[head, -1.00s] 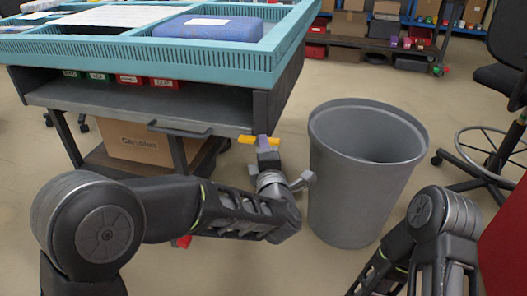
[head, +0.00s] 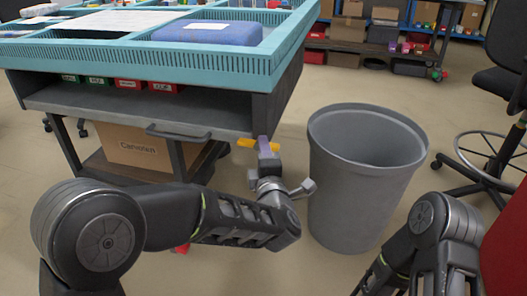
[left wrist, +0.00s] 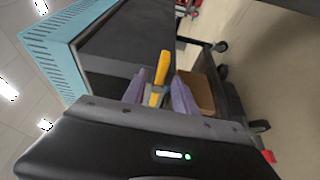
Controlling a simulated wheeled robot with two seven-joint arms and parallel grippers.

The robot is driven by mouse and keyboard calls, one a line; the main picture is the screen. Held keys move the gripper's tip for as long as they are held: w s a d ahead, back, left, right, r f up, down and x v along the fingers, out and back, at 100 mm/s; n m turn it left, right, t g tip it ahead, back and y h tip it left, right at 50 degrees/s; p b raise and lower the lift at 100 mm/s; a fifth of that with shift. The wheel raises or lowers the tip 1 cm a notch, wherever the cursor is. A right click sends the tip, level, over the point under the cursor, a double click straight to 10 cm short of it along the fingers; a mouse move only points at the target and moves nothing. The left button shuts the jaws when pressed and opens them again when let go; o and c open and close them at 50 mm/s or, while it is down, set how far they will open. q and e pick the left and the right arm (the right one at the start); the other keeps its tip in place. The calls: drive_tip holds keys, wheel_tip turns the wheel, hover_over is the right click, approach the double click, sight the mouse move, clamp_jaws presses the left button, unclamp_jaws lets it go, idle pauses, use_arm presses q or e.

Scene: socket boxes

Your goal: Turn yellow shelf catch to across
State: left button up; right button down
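The yellow shelf catch (head: 246,143) is at the front right corner of the grey shelf under the turquoise-rimmed table top. In the head view its bar lies about level, left to right, with its middle hidden behind my purple fingers. My left gripper (head: 265,146) is at the catch, coming from the front. In the left wrist view the yellow catch (left wrist: 158,80) stands between the two purple fingers of my left gripper (left wrist: 160,95). The fingers are apart with gaps beside the bar, so they look open around it. My right gripper is out of view.
A grey bin (head: 362,190) stands just right of my left gripper. A dark handle (head: 178,132) runs along the shelf front, and a carton (head: 140,150) sits on the lower shelf. A stool base (head: 490,165) is at the right.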

use_arm(q)
drive_tip(key=shift+s, duration=0.1)
